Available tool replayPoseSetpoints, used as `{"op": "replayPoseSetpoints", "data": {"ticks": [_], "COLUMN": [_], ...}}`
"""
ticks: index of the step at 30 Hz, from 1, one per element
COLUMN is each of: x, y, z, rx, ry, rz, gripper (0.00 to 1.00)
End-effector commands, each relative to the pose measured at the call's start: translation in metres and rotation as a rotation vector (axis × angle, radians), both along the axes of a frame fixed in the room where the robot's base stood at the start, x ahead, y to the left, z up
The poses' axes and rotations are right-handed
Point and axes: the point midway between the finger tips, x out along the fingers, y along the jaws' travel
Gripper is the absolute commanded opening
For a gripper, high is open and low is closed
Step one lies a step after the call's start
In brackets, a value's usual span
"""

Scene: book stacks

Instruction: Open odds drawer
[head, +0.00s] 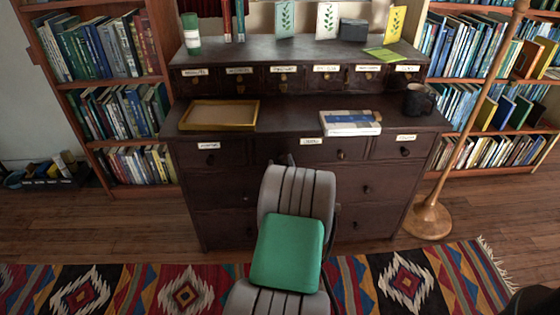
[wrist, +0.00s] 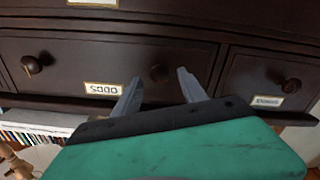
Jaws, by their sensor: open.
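The odds drawer (head: 325,152) is the middle drawer of the dark dresser's upper row below the worktop, and it sits shut. Its label (head: 312,141) is at the top middle, and its right knob (head: 341,155) shows. The wrist view is upside down; the odds label (wrist: 103,89) and right knob (wrist: 32,65) are on its left. The drawer's left knob (wrist: 160,73) shows between my fingertips and is hidden by my arm in the head view. My gripper (wrist: 158,77) is open and empty, its fingers pointing at this knob. Contact cannot be told.
The dresser top (head: 290,118) holds a wooden tray (head: 220,114), a book (head: 350,123) and a dark mug (head: 418,99). A wooden lamp stand (head: 428,215) is right of the dresser. A patterned rug (head: 185,290) lies in front. Bookshelves flank both sides.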

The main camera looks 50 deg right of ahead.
Motion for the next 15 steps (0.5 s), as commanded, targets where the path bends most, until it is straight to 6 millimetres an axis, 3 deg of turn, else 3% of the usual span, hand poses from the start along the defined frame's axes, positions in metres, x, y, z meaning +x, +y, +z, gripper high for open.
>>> {"op": "replayPoseSetpoints", "data": {"ticks": [6, 13, 15], "x": [0.018, 0.019, 0.019], "y": [-0.019, -0.021, -0.021], "z": [-0.001, -0.001, -0.001], "rx": [0.002, 0.002, 0.002], "ry": [0.000, 0.000, 0.000], "rz": [0.002, 0.001, 0.001], "gripper": [0.49, 0.49, 0.45]}}
